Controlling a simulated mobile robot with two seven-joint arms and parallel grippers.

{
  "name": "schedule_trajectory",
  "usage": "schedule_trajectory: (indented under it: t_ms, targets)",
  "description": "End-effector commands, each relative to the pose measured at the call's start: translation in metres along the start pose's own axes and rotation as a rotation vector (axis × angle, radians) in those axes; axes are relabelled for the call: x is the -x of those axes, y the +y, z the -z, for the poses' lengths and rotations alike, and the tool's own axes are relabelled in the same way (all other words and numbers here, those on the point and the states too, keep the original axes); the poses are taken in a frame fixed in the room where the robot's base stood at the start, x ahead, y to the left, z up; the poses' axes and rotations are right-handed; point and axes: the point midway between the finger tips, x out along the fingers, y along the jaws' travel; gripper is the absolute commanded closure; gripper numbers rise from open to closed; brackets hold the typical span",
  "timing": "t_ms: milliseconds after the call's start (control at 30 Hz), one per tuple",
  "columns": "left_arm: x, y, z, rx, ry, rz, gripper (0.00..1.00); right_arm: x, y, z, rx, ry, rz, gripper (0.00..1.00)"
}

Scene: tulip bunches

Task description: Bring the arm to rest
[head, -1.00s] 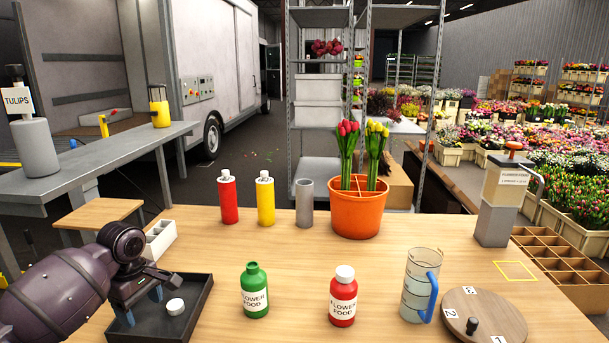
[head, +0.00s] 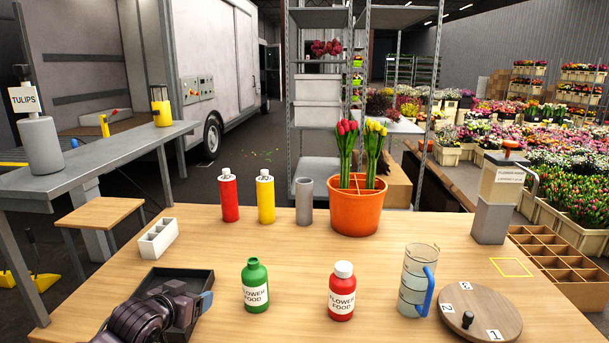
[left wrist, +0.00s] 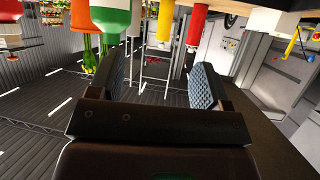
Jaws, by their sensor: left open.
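My left gripper (head: 194,297) is at the lower left of the head view, low over the dark tray (head: 180,279). In the left wrist view its two fingers (left wrist: 158,78) stand apart with nothing between them. The red flower food bottle (head: 342,292) stands capped further right. My arm hides part of the tray, and the white cap is not visible. My right gripper is not in view.
A white divided holder (head: 158,238) stands behind the tray. Red (head: 228,198) and yellow (head: 265,200) bottles, a grey cylinder (head: 304,204) and an orange tulip pot (head: 357,213) stand at the back. A measuring jug (head: 414,284) and a numbered turntable (head: 482,306) are at the right.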

Motion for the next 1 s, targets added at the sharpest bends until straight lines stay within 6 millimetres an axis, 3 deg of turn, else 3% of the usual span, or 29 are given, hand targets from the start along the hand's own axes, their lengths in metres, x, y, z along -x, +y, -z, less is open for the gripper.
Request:
schedule_trajectory:
  t_ms: [33,200,467,800,1000]
  targets:
    - [0.008,0.009,-0.018,-0.035,0.032,-0.005,0.29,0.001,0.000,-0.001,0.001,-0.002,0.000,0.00]
    - [0.038,0.029,-0.064,-0.141,0.126,0.014,0.29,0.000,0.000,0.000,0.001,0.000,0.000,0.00]
    - [0.095,0.046,-0.141,-0.166,0.150,0.084,0.29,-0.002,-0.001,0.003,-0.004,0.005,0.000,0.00]
    - [0.180,0.063,-0.264,-0.008,-0.046,0.176,0.29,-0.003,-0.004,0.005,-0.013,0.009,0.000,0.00]
    - [0.215,0.073,-0.314,0.051,-0.149,0.200,0.29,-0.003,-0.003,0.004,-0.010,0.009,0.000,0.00]
